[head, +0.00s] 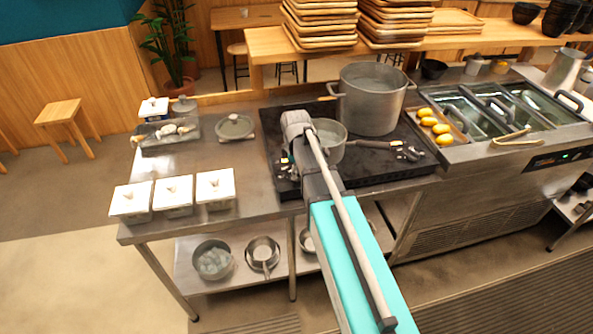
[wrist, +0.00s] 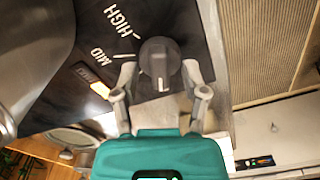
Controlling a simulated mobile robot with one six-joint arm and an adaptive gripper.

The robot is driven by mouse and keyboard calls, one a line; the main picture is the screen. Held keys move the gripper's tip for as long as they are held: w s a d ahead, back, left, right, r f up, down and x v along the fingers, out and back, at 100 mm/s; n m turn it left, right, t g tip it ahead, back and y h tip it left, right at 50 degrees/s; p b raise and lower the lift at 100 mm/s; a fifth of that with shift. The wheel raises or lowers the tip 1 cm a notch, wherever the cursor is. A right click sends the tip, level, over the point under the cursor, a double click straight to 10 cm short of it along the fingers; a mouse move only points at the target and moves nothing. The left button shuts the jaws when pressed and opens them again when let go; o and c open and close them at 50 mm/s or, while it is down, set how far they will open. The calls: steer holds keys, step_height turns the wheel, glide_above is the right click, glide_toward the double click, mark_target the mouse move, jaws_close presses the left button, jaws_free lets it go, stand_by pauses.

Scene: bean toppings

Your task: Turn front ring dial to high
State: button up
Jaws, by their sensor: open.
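The dark round dial (wrist: 160,60) shows in the wrist view, with a short white mark on its side nearest my gripper. White HIGH and MID lettering and a lit orange patch are on the black panel (wrist: 105,50) to its left. My gripper (wrist: 160,72) is open, with one fingertip on each side of the dial; whether they touch it is unclear. In the head view my arm reaches over the front left of the black stove (head: 375,177) and hides the dial. A smaller pot (head: 330,140) stands on the stove close behind the arm.
A large pot (head: 372,100) stands further back on the stove. A dark-handled pan lies to the right of the arm. White lidded boxes (head: 173,195) and a lidded dish (head: 234,127) are on the steel counter to the left. Yellow items (head: 435,127) lie right of the stove.

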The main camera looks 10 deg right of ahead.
jaws_close()
steer(key=shift+m, duration=0.5)
steer(key=m, duration=1.2)
steer(key=shift+m, duration=0.3)
steer(key=m, duration=0.3)
steer(key=shift+m, duration=0.3)
steer(key=m, duration=0.3)
steer(key=shift+m, duration=0.3)
steer(key=m, duration=0.6)
steer(key=shift+m, duration=0.3)
